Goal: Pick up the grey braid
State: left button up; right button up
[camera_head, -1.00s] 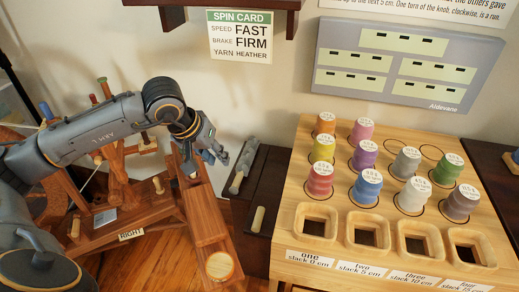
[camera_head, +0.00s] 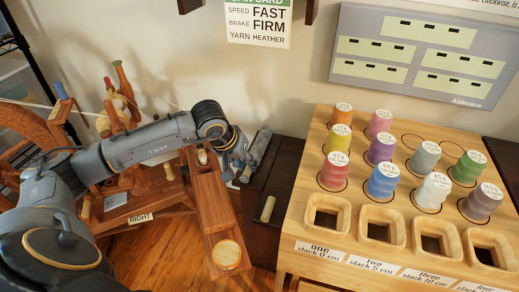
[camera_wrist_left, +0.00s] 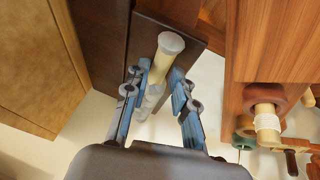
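The grey braid (camera_head: 258,148) lies along the left side of a dark wooden stand in the head view, against the wall side. My left gripper (camera_head: 238,168) is at its left, close to it, and partly covers its near end. In the left wrist view the two fingers (camera_wrist_left: 157,90) are spread apart. A pale grey piece, seemingly the braid (camera_wrist_left: 152,98), shows between them, and I cannot tell whether they touch it. A cream peg with a grey end (camera_wrist_left: 164,58) is just beyond the fingertips. My right gripper is not in view.
A cream peg (camera_head: 268,208) is on the dark stand (camera_head: 262,235). A wooden spinning wheel (camera_head: 213,205) stands close to my left arm. A light wooden rack (camera_head: 300,215) with several thread spools is at the right. The wall is close behind the braid.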

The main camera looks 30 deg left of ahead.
pick_arm(q)
jog(key=shift+x, duration=1.05)
grip_shut()
jog(key=shift+r, duration=0.1)
